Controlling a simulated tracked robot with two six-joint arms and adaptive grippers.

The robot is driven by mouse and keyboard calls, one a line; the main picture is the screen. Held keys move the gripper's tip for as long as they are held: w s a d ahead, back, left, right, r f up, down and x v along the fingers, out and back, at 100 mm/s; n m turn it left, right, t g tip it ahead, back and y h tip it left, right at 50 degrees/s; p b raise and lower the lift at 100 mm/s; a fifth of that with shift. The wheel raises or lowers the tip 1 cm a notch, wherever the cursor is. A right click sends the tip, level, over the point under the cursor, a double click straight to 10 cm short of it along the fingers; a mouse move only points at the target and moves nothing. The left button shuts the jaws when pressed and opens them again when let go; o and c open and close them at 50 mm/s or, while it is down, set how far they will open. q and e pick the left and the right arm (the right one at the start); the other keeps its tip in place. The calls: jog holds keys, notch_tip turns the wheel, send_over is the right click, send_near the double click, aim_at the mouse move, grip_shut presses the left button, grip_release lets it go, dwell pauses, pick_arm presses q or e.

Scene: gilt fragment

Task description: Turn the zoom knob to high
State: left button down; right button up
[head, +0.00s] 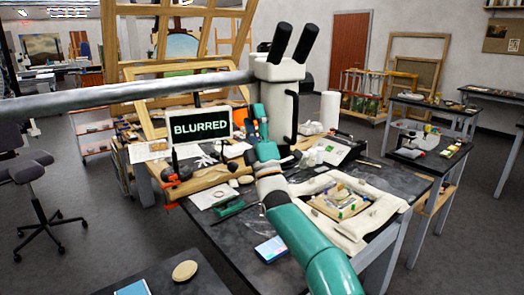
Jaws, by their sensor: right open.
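The white microscope (280,95) stands at the back of the dark work table, with two black eyepieces at its top and a long grey boom running to the left. Its zoom knob cannot be made out; my right arm covers part of the microscope's front. A screen (201,125) left of the microscope reads "BLURRED". My teal right arm rises from the lower right, and my right gripper (256,112) is at the microscope's left front side. It is open; whether it touches the microscope cannot be told. My left gripper is not in view.
A gilt fragment (341,199) lies on a pale cushion (385,211) under the arm's right side. Tools and a red clamp crowd the left side. A side table (440,150) stands at the right.

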jog(key=v, duration=1.1)
jog(key=shift+f, duration=0.4)
jog(key=shift+s+d, duration=0.1)
jog(key=shift+s, duration=0.05)
